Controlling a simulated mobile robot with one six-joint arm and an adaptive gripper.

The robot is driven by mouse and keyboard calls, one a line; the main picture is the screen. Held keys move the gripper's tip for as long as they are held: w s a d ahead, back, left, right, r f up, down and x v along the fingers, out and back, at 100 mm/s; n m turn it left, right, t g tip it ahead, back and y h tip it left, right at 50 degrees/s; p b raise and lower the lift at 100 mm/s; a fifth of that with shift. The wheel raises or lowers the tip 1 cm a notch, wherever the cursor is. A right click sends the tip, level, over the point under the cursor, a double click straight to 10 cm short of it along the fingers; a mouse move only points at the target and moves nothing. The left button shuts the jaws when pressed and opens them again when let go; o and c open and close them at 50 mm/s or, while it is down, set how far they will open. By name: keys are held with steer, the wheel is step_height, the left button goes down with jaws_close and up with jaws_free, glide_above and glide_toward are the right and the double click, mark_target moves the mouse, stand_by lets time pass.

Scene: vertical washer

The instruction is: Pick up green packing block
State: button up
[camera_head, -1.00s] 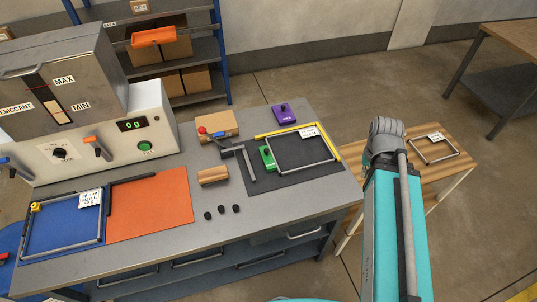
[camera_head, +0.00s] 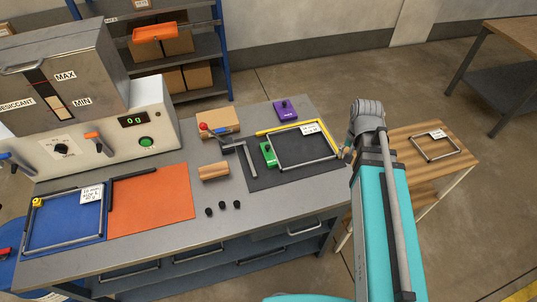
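The green packing block (camera_head: 268,154) lies on the dark mat (camera_head: 262,181) on the grey workbench. It has a dark knob on top. It sits just left of the grey metal frame (camera_head: 297,164) and close to a grey L-shaped bar (camera_head: 250,160). My teal arm rises at the right, with its grey joint beside the bench's right edge. A small part of the arm shows at the left of that joint, too small to make out. My gripper's fingers cannot be seen, and nothing of mine touches the green block.
A purple block (camera_head: 285,109) lies behind the mat. A red-knobbed lever (camera_head: 204,127), a cardboard-coloured box (camera_head: 220,121) and a brown block (camera_head: 214,171) stand left. A wooden table (camera_head: 418,174) stands right of the bench.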

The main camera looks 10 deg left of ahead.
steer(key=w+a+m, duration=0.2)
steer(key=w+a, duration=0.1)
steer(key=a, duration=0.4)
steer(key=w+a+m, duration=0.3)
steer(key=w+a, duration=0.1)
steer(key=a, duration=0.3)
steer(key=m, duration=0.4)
glide_above(268, 146)
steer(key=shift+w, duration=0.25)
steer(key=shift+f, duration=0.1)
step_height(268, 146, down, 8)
steer(key=b, duration=0.8)
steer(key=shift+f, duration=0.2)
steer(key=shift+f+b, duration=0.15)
steer(key=shift+b, duration=0.25)
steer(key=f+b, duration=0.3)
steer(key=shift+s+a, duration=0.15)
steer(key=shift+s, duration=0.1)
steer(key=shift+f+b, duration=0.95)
